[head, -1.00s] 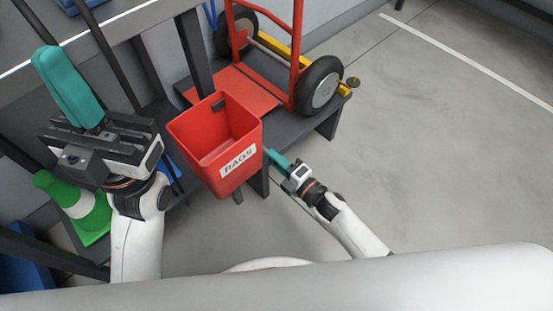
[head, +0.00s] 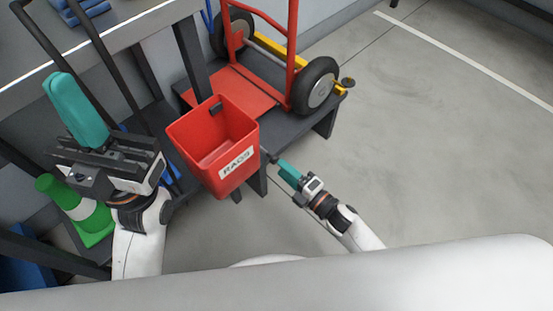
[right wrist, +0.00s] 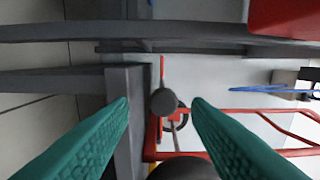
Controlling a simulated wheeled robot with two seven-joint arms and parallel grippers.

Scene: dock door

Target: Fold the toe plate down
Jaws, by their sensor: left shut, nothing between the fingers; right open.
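The toe plate (head: 245,92) is a flat red plate at the foot of a red hand truck (head: 293,50), on a low dark stand. It looks roughly level, and the red rag bin hides its near left part. My right gripper (head: 275,162) is open and empty, in front of the stand's near edge and right of the bin, apart from the plate. In the right wrist view, its teal fingers (right wrist: 160,103) are spread, with red truck parts beyond. My left gripper (head: 60,82) is shut and empty, pointing up at the left.
The red bin (head: 188,152) marked RAGS hangs between my grippers. The low stand (head: 328,115) carries the truck and its black wheels (head: 316,82). The floor at right is open.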

